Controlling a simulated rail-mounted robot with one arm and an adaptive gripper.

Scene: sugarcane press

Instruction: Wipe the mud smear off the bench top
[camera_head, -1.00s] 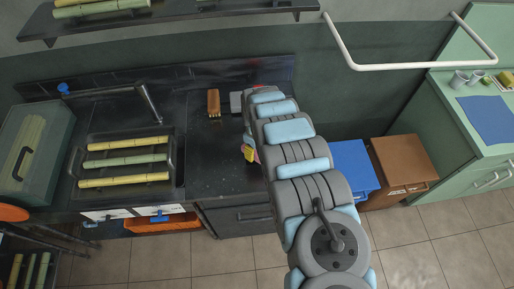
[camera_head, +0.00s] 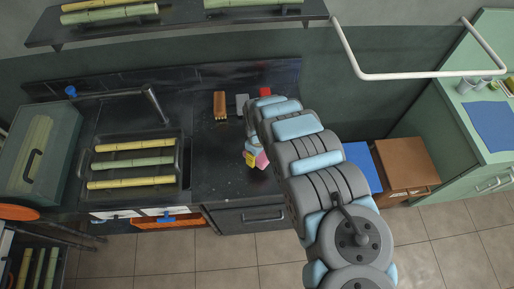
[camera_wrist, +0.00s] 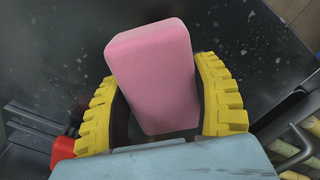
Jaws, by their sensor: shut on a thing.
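My gripper (camera_wrist: 158,75) has two ribbed yellow fingers closed around a pink block-like sponge (camera_wrist: 155,60) in the wrist view. In the head view the gripper (camera_head: 254,159) is low over the right part of the black bench top (camera_head: 215,180), near its front edge, with a bit of the sponge (camera_head: 262,161) showing. Whether the sponge touches the bench I cannot tell. The bench surface shows pale specks in the wrist view; I cannot make out a distinct mud smear. My arm hides the bench's right end.
A rack of cane pieces (camera_head: 180,165) stands left of the gripper, with a tap (camera_head: 153,103) behind it. A brown brush (camera_head: 219,106), a grey block (camera_head: 242,104) and a red item (camera_head: 265,92) lie along the back. A green box (camera_head: 35,165) stands far left.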

